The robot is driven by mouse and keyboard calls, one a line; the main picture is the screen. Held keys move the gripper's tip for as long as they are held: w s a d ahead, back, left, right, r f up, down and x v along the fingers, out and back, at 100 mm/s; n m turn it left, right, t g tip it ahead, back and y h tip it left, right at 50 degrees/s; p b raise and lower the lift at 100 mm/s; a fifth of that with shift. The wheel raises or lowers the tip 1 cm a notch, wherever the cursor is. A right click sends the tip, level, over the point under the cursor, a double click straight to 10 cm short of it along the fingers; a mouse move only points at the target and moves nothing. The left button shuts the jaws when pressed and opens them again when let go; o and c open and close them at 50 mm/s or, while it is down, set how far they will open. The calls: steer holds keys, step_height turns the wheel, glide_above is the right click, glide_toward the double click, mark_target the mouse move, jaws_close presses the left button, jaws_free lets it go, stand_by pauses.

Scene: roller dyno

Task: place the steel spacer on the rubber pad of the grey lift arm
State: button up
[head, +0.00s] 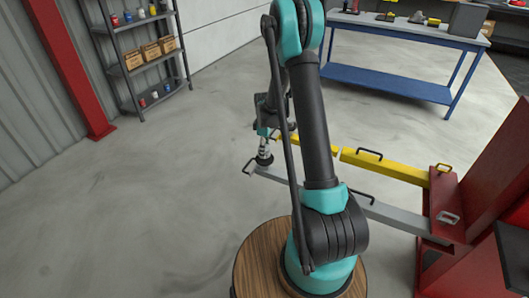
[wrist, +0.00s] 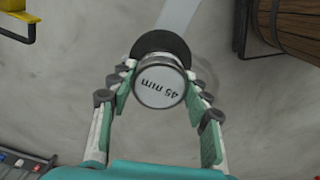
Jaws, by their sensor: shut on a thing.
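The steel spacer (wrist: 160,84) is a short silver cylinder with "45 mm" on its top face, upright between the fingers of my gripper (wrist: 159,75). My gripper is shut on it. The round black rubber pad (wrist: 158,42) shows past the spacer in the wrist view, and the spacer covers part of it. In the head view the pad (head: 264,159) sits at the free end of the grey lift arm (head: 400,218), directly below my gripper (head: 264,145). I cannot tell whether the spacer touches the pad. My arm hides part of the grey lift arm.
A yellow lift arm (head: 385,166) runs behind the grey one from the red lift post (head: 447,205). A blue workbench (head: 385,82) stands at the back and a shelf rack (head: 140,60) at the back left. The floor (head: 130,210) on the left is clear.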

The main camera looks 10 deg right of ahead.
steer(key=shift+f, duration=0.8)
steer(key=o, duration=1.4)
steer(key=shift+f, duration=0.15)
